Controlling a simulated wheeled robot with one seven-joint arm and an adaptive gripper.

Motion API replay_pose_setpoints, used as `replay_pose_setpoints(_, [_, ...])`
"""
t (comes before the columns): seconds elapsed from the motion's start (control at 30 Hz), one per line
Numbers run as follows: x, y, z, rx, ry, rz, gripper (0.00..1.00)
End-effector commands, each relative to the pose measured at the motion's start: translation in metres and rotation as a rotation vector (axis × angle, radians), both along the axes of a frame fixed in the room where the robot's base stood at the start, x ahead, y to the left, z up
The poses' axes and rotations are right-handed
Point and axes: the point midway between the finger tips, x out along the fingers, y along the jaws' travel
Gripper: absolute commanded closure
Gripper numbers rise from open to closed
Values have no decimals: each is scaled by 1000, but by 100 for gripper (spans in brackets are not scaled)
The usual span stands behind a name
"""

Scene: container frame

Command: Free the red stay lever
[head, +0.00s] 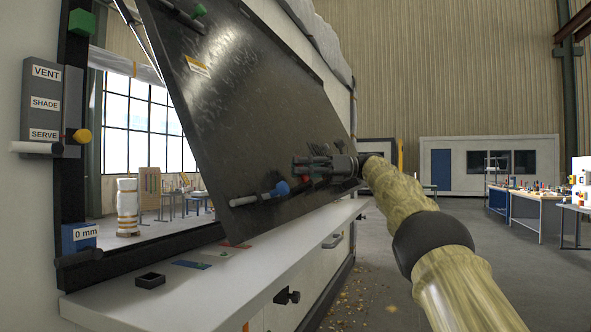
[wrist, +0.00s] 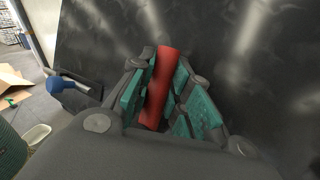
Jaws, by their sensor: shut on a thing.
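The red stay lever (wrist: 162,88) stands between the teal-padded fingers of my gripper (wrist: 158,95) in the wrist view. The fingers are shut on it. In the head view only a small bit of red (head: 307,181) shows by my gripper (head: 312,168), which is at the lower right part of the dark hatch panel (head: 245,110). The panel is tilted, with its lower edge swung out over the white counter (head: 200,290). The lever's mount is hidden by my gripper.
A blue-knobbed handle (head: 281,188) sits left of my gripper on the panel. A grey VENT/SHADE/SERVE plate (head: 45,105) with a yellow knob (head: 82,136) and a blue "0 mm" block (head: 79,236) are on the left frame. A small black tray (head: 150,281) is on the counter.

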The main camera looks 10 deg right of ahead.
Motion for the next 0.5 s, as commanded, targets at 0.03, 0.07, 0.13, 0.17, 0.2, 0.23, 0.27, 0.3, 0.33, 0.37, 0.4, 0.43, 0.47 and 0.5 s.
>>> replay_pose_setpoints(0.03, [-1,-2,2,-4,-14,2,100])
replay_pose_setpoints(0.07, [-2,-3,2,-7,-19,5,100])
replay_pose_setpoints(0.13, [-3,-4,2,-13,-30,10,100])
replay_pose_setpoints(0.17, [-3,-5,2,-14,-33,11,100])
replay_pose_setpoints(0.2, [-3,-5,2,-16,-36,12,100])
replay_pose_setpoints(0.23, [-3,-6,2,-17,-37,12,100])
replay_pose_setpoints(0.27, [-3,-6,2,-17,-38,12,100])
replay_pose_setpoints(0.3, [-3,-6,2,-18,-39,13,100])
replay_pose_setpoints(0.33, [-3,-6,2,-19,-40,13,100])
replay_pose_setpoints(0.37, [-3,-6,2,-19,-40,13,100])
replay_pose_setpoints(0.4, [-3,-6,2,-19,-40,13,100])
replay_pose_setpoints(0.43, [-3,-6,2,-19,-40,13,100])
replay_pose_setpoints(0.47, [-3,-6,2,-19,-40,13,100])
replay_pose_setpoints(0.5, [-3,-6,1,-19,-40,13,100])
